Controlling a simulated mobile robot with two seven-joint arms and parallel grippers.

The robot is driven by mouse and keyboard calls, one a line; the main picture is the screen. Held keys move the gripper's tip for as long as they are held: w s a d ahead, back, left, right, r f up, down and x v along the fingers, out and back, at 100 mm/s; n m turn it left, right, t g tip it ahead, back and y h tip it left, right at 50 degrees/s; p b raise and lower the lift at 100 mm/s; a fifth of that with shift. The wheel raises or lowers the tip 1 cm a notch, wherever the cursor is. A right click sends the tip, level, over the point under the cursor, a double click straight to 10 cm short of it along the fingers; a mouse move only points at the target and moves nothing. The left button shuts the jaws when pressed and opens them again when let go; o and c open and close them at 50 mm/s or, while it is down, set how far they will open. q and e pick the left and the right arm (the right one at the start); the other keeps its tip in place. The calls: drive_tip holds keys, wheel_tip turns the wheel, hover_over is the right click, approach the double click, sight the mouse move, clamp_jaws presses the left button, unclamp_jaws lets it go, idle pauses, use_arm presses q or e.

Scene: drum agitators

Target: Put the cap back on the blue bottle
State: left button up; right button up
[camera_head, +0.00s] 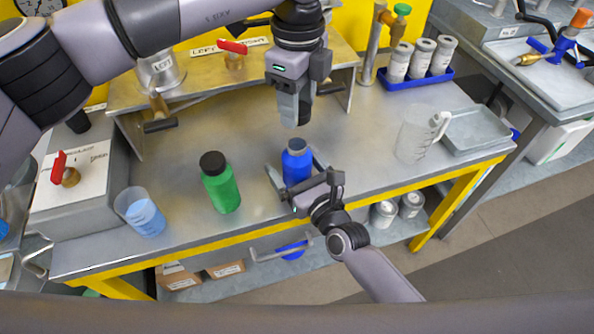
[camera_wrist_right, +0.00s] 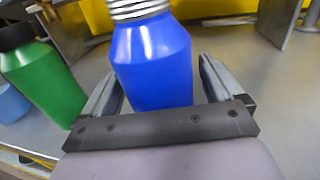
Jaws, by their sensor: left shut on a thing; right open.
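The blue bottle (camera_head: 297,164) stands upright on the bench without a cap. In the right wrist view the blue bottle (camera_wrist_right: 155,62) shows a bare silver threaded neck. My right gripper (camera_head: 294,170) is open, with one finger on each side of the bottle; its fingers (camera_wrist_right: 155,85) also show in the wrist view, with gaps beside the bottle. My left gripper (camera_head: 295,118) points down above the bottle, shut on a small dark thing that looks like the cap, mostly hidden by the fingers. A clear gap separates it from the bottle's neck.
A green bottle (camera_head: 221,185) with a black cap stands to the left, and a beaker of blue liquid (camera_head: 141,213) farther left. A clear jug (camera_head: 416,135) and a grey tray (camera_head: 475,131) stand right. A raised metal shelf (camera_head: 215,76) is behind. The bench between is clear.

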drive_tip(key=shift+w+a, duration=0.2)
drive_tip(key=shift+w, duration=0.15)
drive_tip(key=c, duration=1.5)
use_arm(q)
approach(297, 167)
drive_tip(key=shift+w+f, duration=0.5)
drive_tip(key=shift+w, duration=0.25)
drive_tip(key=shift+w+f, duration=0.45)
drive_tip(key=shift+w, duration=0.25)
drive_tip(key=shift+f, duration=0.9)
drive_tip(key=shift+f, duration=0.55)
